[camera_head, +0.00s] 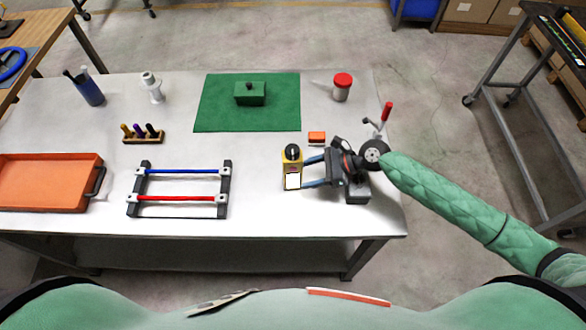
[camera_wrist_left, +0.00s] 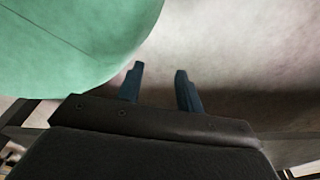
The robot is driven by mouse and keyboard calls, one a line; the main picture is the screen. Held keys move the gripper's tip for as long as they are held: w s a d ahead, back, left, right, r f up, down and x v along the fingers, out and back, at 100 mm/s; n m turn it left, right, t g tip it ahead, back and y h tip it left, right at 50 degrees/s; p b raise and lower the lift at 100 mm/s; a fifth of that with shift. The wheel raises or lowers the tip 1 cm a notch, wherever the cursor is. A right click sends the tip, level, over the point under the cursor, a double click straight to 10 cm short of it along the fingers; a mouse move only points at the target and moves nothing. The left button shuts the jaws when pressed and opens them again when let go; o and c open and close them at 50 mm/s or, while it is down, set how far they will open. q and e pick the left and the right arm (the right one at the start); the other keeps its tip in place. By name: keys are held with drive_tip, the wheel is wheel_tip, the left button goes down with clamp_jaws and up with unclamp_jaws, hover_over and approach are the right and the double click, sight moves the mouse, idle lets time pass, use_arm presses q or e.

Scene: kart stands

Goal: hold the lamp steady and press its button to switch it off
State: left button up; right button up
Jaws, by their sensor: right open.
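The yellow lamp (camera_head: 284,174) stands upright on the white table in the head view, with a black round top and a bright white front panel. A separate button on it is too small to make out. My right gripper (camera_head: 304,173) is open, its two blue fingers pointing left at the lamp's right side. The fingertips are at or very close to its edge; I cannot tell whether they touch. My left gripper (camera_wrist_left: 159,78) shows only in the left wrist view, its fingers apart with nothing between them.
A small orange block (camera_head: 317,137) lies behind my right gripper, and a red-lidded jar (camera_head: 342,90) stands farther back. A green box (camera_head: 250,95) sits on a green mat (camera_head: 215,117). A rack with blue and red bars (camera_head: 145,198) and an orange tray (camera_head: 48,182) are at left.

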sight(296, 177)
drive_tip(key=shift+a+f, duration=0.2)
drive_tip(key=shift+a, duration=0.25)
drive_tip(key=shift+s+a+p, duration=0.1)
drive_tip(key=shift+a+p, duration=0.2)
drive_tip(key=shift+p, duration=0.05)
drive_tip(key=shift+p+x, duration=0.55)
drive_tip(key=shift+x, duration=1)
drive_tip(key=shift+f, duration=0.15)
drive_tip(key=c, duration=0.6)
use_arm(q)
drive_tip(key=s, duration=0.3)
drive_tip(key=shift+a, duration=0.3)
use_arm(e)
drive_tip(key=shift+c, duration=1.3)
use_arm(q)
drive_tip(key=shift+s, duration=0.5)
clamp_jaws()
drive_tip(key=shift+s, duration=0.1)
